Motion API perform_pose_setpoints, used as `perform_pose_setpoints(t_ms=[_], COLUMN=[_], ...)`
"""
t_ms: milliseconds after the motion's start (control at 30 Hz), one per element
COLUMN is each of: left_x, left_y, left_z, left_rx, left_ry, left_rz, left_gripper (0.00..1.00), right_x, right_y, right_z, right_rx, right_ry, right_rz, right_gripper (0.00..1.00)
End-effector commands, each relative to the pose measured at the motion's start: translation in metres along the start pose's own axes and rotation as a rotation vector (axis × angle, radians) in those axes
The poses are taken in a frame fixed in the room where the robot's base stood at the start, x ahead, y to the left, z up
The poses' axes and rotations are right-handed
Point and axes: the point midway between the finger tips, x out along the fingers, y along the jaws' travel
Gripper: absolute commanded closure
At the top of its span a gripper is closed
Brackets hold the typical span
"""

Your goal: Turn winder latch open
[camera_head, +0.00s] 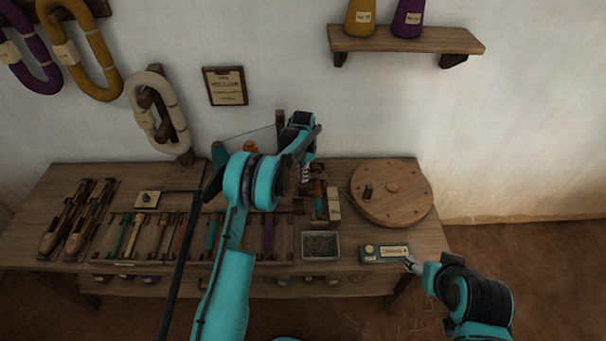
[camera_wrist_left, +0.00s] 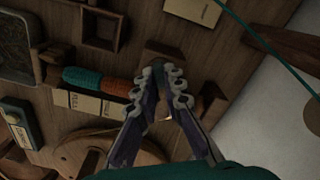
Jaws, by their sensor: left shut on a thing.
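The bobbin winder stands at the back of the bench; its teal and orange wound spool (camera_wrist_left: 85,79) shows in the left wrist view. My left gripper (camera_head: 305,174) is over the winder in the head view, with its arm crossing the middle. In the left wrist view its fingers (camera_wrist_left: 163,88) converge beside the spool's end, at a dark wooden block (camera_wrist_left: 163,52). They are shut on a small part, taken as the winder latch, mostly hidden between the fingertips. My right gripper (camera_head: 409,262) is low at the bench's front right edge, beside a labelled box; its opening is too small to judge.
A round wooden disc (camera_head: 391,192) lies right of the winder. A metal tray (camera_head: 321,245) and a green labelled box (camera_head: 384,253) sit in front. A rack of coloured spools (camera_head: 125,237) and wooden shuttles (camera_head: 66,219) fill the left. A shelf (camera_head: 404,40) hangs above.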

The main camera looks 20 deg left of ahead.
Motion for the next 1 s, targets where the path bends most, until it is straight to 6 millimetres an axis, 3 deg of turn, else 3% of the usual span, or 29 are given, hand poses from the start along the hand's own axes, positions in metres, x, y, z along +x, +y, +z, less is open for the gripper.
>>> perform_pose_setpoints(t_ms=[1000], left_x=[-0.0003], left_y=[-0.0002], left_z=[0.0], left_rx=[-0.905], left_ry=[0.0], left_rz=[0.0], left_gripper=[1.0], right_x=[-0.0066], right_y=[0.0], right_z=[-0.0047], right_rx=[0.0], right_ry=[0.0], right_rz=[0.0], right_gripper=[0.44])
